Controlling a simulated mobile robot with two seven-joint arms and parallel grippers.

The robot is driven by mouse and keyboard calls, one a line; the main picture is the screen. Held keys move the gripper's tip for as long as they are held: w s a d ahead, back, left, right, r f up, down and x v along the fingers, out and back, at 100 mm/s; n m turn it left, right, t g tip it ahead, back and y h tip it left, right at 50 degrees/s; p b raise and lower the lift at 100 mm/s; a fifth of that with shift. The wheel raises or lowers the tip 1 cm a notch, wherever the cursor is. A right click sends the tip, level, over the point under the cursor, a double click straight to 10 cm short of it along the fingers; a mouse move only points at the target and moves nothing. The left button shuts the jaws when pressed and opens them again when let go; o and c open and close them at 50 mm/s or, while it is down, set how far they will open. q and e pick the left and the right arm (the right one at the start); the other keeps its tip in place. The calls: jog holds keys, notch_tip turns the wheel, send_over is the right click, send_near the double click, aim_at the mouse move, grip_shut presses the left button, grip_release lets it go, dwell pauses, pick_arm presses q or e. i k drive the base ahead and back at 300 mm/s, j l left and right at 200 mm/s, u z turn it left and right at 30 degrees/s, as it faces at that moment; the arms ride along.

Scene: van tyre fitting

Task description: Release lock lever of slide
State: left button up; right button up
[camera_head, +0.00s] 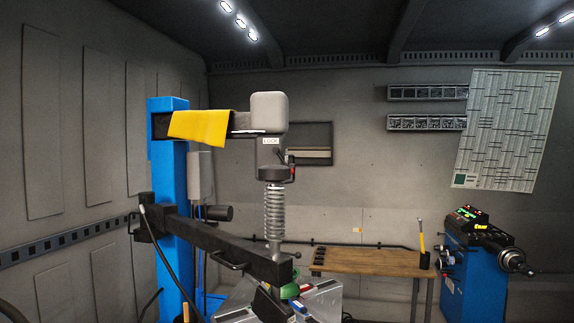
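A grey head (269,112) sits at the arm's right end. A white label reading LOCK (270,141) is on the head's lower part. Just below and right of it is a small dark lever with red on it (287,160), which looks like the lock lever; its exact position is too small to tell. A vertical spring shaft (274,208) hangs below. Neither of my grippers shows in this view.
A lower black arm (225,245) with a handle reaches right from the column. A wooden bench (370,262) stands behind to the right, with a yellow-handled tool (422,240). A blue balancing machine (475,275) is at far right. The space right of the head is open.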

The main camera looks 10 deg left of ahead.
aim_at(275, 149)
jog(key=i+j+z, duration=0.1)
jog(key=z, duration=0.6)
jog(key=i+j+z, duration=0.15)
jog(key=j+z, duration=0.6)
jog(key=j, duration=0.2)
jog(key=j+z, duration=0.1)
jog(key=j, duration=0.45)
jog(key=i+j+z, duration=0.1)
jog(key=j, duration=1.7)
jog(key=i+z, duration=0.05)
jog(key=i, duration=0.05)
